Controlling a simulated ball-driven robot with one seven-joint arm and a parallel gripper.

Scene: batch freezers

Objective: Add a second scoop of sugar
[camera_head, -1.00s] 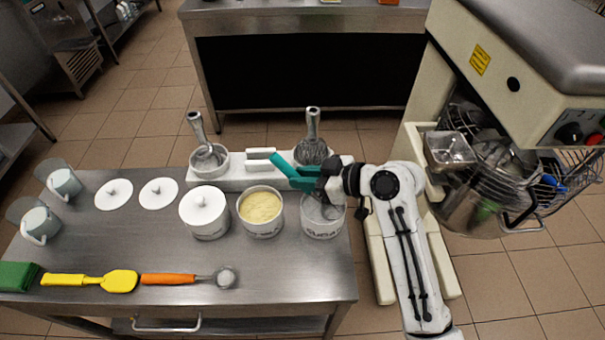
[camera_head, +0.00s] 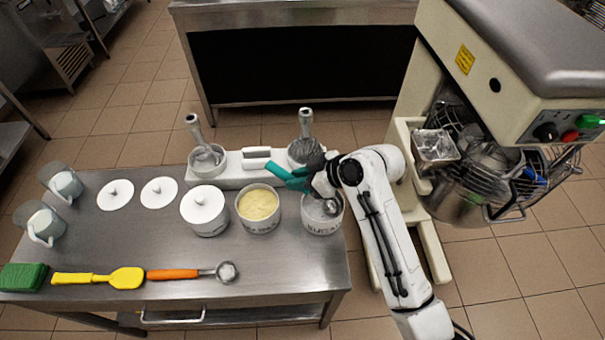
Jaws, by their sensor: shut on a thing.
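The white sugar container (camera_head: 322,227) stands open at the right end of the steel table, with white contents partly visible. My gripper (camera_head: 318,182) is over its rim, shut on the teal-handled scoop (camera_head: 283,174). The handle points left and up. The scoop's bowl (camera_head: 333,206) seems to be at the container's mouth, but my gripper and arm partly hide it. I cannot tell how much sugar is in it. The mixer (camera_head: 490,70) stands to the right, with a metal chute (camera_head: 435,148) at its front and a bowl (camera_head: 460,200) below behind a wire guard.
An open container of yellow powder (camera_head: 258,212) and a lidded white container (camera_head: 204,212) stand to the left. A white utensil rack (camera_head: 235,170) is behind them.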

